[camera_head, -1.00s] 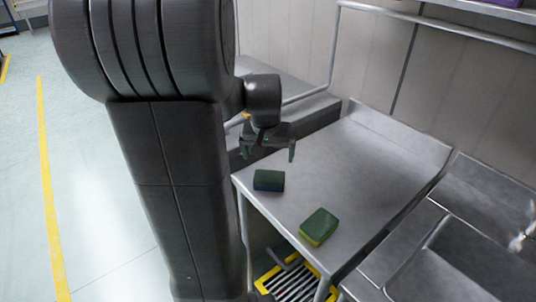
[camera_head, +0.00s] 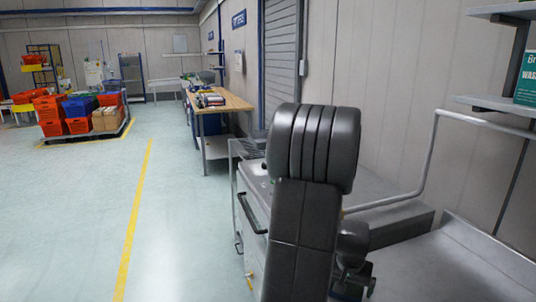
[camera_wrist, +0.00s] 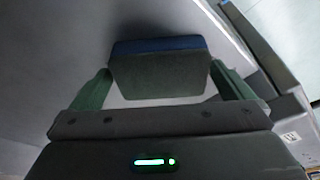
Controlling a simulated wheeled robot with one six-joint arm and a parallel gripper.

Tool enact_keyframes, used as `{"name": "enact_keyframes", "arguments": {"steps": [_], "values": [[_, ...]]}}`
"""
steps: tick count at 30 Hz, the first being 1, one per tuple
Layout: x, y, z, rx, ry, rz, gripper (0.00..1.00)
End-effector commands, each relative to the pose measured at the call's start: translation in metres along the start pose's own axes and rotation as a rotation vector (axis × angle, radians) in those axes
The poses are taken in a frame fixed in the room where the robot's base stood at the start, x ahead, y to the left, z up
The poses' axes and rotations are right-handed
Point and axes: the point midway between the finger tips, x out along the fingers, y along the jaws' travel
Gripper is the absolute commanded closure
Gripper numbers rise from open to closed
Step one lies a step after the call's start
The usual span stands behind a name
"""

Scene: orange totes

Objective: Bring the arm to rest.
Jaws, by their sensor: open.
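My gripper (camera_head: 356,288) is low in the head view, beside the metal counter, partly hidden by my arm. In the wrist view my gripper (camera_wrist: 160,72) has its two green fingers spread apart, so it is open. A dark green and blue sponge (camera_wrist: 160,74) lies on the grey metal surface beyond the fingers, in line with the space between them. I cannot tell how far the fingertips are from it. No sponge shows in the head view now.
The metal counter (camera_head: 450,265) runs along the wall at right, with a rail (camera_head: 432,150) above. A white cabinet with dark handles (camera_head: 250,215) stands left of my arm. A wooden workbench (camera_head: 222,102) and orange totes (camera_head: 50,110) are farther back. The floor at left is clear.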

Motion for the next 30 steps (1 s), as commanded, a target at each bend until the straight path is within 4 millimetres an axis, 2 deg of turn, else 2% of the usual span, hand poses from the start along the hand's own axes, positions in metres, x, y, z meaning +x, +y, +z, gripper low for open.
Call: {"name": "enact_keyframes", "arguments": {"steps": [6, 12, 22, 29, 30], "values": [[-0.019, 0.000, -0.005, 0.000, 0.003, 0.000, 0.00], [-0.026, 0.000, -0.007, 0.000, 0.000, 0.000, 0.00], [-0.025, 0.000, -0.006, 0.000, -0.001, 0.000, 0.00], [-0.001, 0.000, 0.001, 0.000, -0.005, 0.001, 0.00], [-0.006, 0.000, -0.001, 0.000, 0.003, 0.000, 0.00]]}}
